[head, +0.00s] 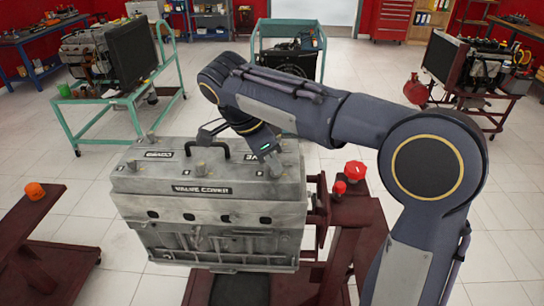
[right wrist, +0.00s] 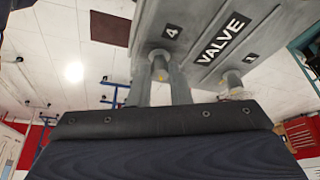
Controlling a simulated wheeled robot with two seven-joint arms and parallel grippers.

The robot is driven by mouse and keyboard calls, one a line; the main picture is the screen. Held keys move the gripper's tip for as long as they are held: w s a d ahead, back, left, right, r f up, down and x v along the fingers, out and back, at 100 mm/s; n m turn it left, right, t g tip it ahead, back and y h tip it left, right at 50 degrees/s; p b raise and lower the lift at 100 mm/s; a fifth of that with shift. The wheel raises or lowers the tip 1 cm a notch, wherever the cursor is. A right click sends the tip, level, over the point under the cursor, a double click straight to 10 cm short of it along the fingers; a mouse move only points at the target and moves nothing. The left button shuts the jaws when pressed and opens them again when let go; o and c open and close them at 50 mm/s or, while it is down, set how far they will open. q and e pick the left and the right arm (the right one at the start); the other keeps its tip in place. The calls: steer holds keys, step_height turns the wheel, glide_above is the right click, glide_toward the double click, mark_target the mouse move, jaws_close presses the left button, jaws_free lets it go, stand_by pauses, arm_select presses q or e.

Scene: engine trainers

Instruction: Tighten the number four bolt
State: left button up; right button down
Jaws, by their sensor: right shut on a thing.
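The grey engine block (head: 222,235) with its valve cover (head: 235,175) stands on a dark red stand in the head view. My right gripper (head: 271,160) reaches down onto the right part of the cover. In the right wrist view, the label 4 (right wrist: 171,31) is on the cover beside the number four bolt (right wrist: 160,66). The fingers of my right gripper (right wrist: 161,88) are shut on this bolt, one on each side. In the head view my arm and gripper partly hide the bolt. My left gripper is not in view.
Another bolt (right wrist: 232,82) sits on the cover in the right wrist view. A black handle (head: 207,147) arches over the cover. A red knob (head: 355,171) is on the stand (head: 350,220) to the right. Green carts (head: 70,115) with engines stand behind, with open floor between.

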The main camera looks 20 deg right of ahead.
steer(key=m+g, duration=0.1)
steer(key=m, duration=0.1)
steer(key=m+p, duration=0.1)
steer(key=m, duration=0.1)
steer(key=shift+w+m+g+y, duration=0.2)
steer(key=shift+m+g+y, duration=0.1)
steer(key=shift+m+g, duration=0.1)
stand_by(0.4)
steer(key=c, duration=1.3)
jaws_free()
steer(key=shift+c, duration=0.2)
steer(key=p+v, duration=0.1)
steer(key=v, duration=0.6)
steer(key=shift+w+r, duration=0.15)
steer(key=shift+r, duration=0.2)
